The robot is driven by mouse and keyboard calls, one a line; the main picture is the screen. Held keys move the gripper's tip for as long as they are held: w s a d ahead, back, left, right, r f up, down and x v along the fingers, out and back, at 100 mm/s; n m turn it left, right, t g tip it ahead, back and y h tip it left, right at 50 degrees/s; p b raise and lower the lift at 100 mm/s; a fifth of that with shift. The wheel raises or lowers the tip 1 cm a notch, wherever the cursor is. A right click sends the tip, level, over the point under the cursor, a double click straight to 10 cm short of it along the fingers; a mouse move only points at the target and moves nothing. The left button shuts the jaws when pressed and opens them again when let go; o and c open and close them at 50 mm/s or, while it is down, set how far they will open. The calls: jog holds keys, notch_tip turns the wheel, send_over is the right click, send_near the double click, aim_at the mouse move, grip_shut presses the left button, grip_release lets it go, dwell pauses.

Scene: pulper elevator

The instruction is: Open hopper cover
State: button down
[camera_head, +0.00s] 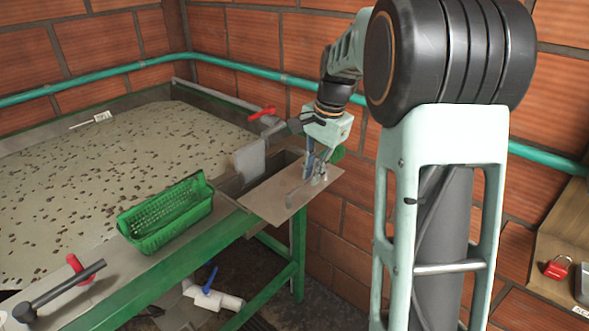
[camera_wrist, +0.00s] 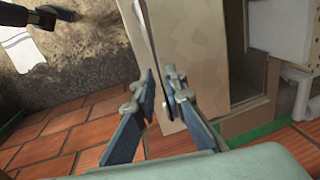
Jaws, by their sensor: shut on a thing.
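The hopper cover (camera_head: 272,203) is a flat grey-beige plate at the near end of the metal channel beside the tank. A thin raised strip (camera_head: 291,197) stands on it like a handle. My gripper (camera_head: 315,172) reaches down over the plate and is shut on this strip. In the wrist view the cover (camera_wrist: 208,65) fills the middle, and my gripper (camera_wrist: 160,98) has its fingers on both sides of the raised strip (camera_wrist: 148,45). Part of an opening (camera_wrist: 245,50) shows beside the cover. The exact finger contact is hard to see.
A green basket (camera_head: 165,215) stands on the ledge left of the cover. A grey upright plate (camera_head: 250,162) and a red valve handle (camera_head: 262,113) are behind it. A brick wall (camera_head: 345,205) with a green pipe (camera_head: 285,78) runs close behind. A red padlock (camera_head: 558,267) lies at right.

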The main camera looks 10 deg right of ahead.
jog(key=s+d, duration=0.2)
jog(key=shift+s, duration=0.4)
jog(key=c, duration=2)
grip_release()
jog(key=shift+o, duration=0.2)
notch_tip(320, 180, up, 12)
jog(key=s+d, duration=0.1)
jog(key=s, duration=0.1)
jog(key=shift+d, duration=0.25)
jog(key=shift+w+f, duration=0.1)
